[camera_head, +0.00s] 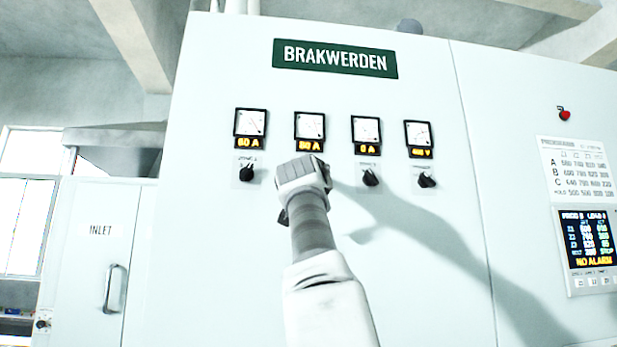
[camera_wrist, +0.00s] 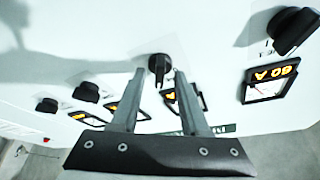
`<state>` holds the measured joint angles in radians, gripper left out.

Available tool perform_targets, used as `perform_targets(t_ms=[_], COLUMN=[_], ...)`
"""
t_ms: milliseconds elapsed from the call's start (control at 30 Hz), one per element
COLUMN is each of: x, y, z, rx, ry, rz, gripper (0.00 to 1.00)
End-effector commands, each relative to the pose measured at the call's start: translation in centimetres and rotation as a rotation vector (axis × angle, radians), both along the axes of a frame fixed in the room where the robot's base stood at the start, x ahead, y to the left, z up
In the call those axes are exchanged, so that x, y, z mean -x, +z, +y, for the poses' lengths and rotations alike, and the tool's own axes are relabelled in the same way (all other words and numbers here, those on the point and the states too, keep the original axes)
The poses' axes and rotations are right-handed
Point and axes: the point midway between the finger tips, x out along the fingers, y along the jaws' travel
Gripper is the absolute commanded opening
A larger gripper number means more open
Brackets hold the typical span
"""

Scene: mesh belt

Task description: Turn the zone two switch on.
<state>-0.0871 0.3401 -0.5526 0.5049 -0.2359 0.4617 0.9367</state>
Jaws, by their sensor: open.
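The zone two switch, taken as the second in the row, is a black rotary knob on the pale cabinet. In the wrist view the zone two switch (camera_wrist: 159,64) appears between and just beyond my fingertips, its grip bar roughly upright in that picture. In the head view it is hidden behind my gripper (camera_head: 302,172), below the second meter (camera_head: 309,129). In the wrist view my gripper (camera_wrist: 160,76) is open, one finger on each side of the knob. I see gaps beside it but cannot tell its depth between the fingers.
Similar black knobs sit left (camera_head: 247,173) and right (camera_head: 370,177) of my gripper, with another farther right (camera_head: 427,180). A meter sits above each knob. A red knob (camera_head: 564,114) and a display (camera_head: 589,250) reading NO ALARM are at far right. The cabinet face below is clear.

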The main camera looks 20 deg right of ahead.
Motion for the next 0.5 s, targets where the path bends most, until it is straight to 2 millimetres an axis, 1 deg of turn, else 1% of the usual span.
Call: perform_targets(t_ms=[167, 500], x=[1.2, 5.5], y=[-0.9, -2.8], z=[0.8, 3.0], rx=[0.000, -0.001], ry=[0.002, 0.004], rz=[-0.001, -0.003], gripper=[0.45, 0.45])
